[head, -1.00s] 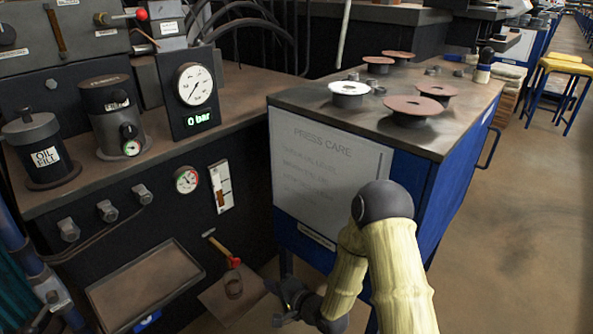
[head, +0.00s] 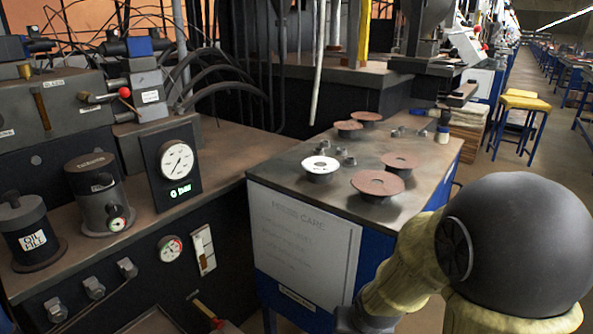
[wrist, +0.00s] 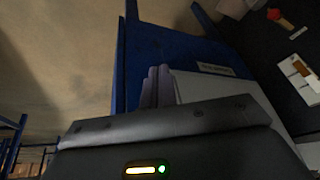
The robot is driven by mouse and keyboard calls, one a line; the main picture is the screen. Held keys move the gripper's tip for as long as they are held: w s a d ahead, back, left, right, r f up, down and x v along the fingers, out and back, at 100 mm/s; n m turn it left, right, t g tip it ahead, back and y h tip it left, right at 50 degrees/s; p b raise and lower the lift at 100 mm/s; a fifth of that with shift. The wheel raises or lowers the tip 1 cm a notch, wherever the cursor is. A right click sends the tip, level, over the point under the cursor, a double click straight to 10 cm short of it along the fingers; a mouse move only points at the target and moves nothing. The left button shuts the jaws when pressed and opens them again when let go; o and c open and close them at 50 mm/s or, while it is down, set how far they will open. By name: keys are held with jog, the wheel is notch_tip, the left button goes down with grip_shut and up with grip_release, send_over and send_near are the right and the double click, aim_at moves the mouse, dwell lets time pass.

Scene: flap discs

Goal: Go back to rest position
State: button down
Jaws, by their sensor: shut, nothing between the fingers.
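My gripper (wrist: 154,86) shows in the wrist view with its two grey fingers together and nothing between them. It points toward the blue side of the press-care cabinet (wrist: 185,50), apart from the discs. In the head view my arm is large at the lower right, and the gripper is out of the frame. On the cabinet top (head: 290,165) stand several flap discs: a white-faced one (head: 320,165) and reddish-brown ones such as the front disc (head: 377,182), the right disc (head: 402,161) and the back disc (head: 367,116).
A dark press bench with a gauge (head: 177,160) and an oil-fill canister (head: 30,235) stands at the left. A white sign panel (head: 300,240) hangs on the cabinet front. A yellow stool (head: 520,105) stands back right. Brown floor (wrist: 60,60) is clear in the wrist view.

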jog(key=s+d+r+n+g+p, duration=0.1)
jog(key=s+d+r+g+p, duration=0.15)
jog(key=s+r, duration=0.5)
jog(key=w+p+v, duration=0.3)
jog(key=p+v, duration=1.4)
jog(key=p, duration=0.1)
jog(key=w+a+r+p+v, duration=0.1)
jog(key=w+p+v, duration=0.3)
jog(key=p+v, duration=1.4)
jog(key=shift+r+p, duration=0.5)
jog(key=shift+p, duration=0.25)
jog(key=shift+w, duration=0.2)
jog(key=shift+s+d, duration=0.15)
